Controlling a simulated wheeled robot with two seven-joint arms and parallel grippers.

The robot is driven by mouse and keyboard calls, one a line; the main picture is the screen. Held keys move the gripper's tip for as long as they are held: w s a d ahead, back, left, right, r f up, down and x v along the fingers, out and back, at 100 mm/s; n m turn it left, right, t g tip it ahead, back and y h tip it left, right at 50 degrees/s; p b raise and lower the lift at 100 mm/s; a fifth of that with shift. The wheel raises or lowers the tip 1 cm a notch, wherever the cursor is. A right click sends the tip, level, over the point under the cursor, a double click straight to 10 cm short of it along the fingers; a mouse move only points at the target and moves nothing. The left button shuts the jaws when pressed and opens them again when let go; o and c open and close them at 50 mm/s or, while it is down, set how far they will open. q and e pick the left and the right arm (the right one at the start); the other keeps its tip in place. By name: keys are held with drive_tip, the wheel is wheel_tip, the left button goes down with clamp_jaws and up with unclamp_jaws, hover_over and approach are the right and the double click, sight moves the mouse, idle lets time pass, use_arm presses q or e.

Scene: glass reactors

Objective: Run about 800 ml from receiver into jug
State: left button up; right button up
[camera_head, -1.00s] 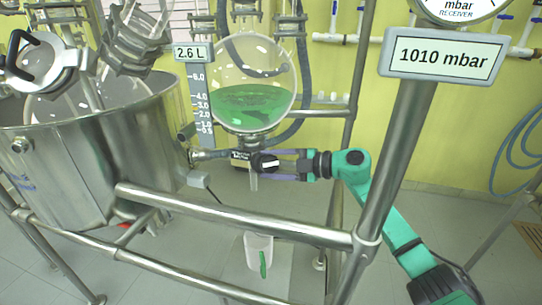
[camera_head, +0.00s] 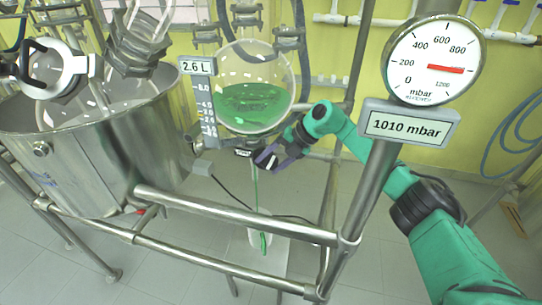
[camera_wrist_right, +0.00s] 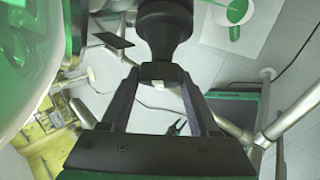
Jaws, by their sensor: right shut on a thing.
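The receiver (camera_head: 252,98) is a round glass vessel part-filled with green liquid, beside a scale and a 2.6 L sign (camera_head: 195,66). The drain valve (camera_head: 243,153) is at its bottom. Green liquid shows inside the jug (camera_wrist_right: 237,10) in the wrist view. My left gripper is out of view.
A large steel vessel (camera_head: 100,165) stands at the left. Frame rails (camera_head: 235,213) cross in front of the jug and an upright post (camera_head: 370,195) stands at the right. A gauge (camera_head: 433,60) and a 1010 mbar sign (camera_head: 409,124) are on it.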

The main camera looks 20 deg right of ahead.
drive_tip(key=shift+n+g+h+p, duration=0.3)
drive_tip(key=shift+n+h+p, duration=0.2)
drive_tip(key=shift+n+h, duration=0.15)
drive_tip(key=shift+f, duration=0.1)
drive_tip(key=o, duration=1.4)
drive_tip(key=b+v, duration=0.3)
drive_tip(key=v, duration=1.1)
drive_tip(key=shift+s+r, duration=0.1)
drive_tip(key=shift+r, duration=0.25)
drive_tip(key=shift+f, duration=0.1)
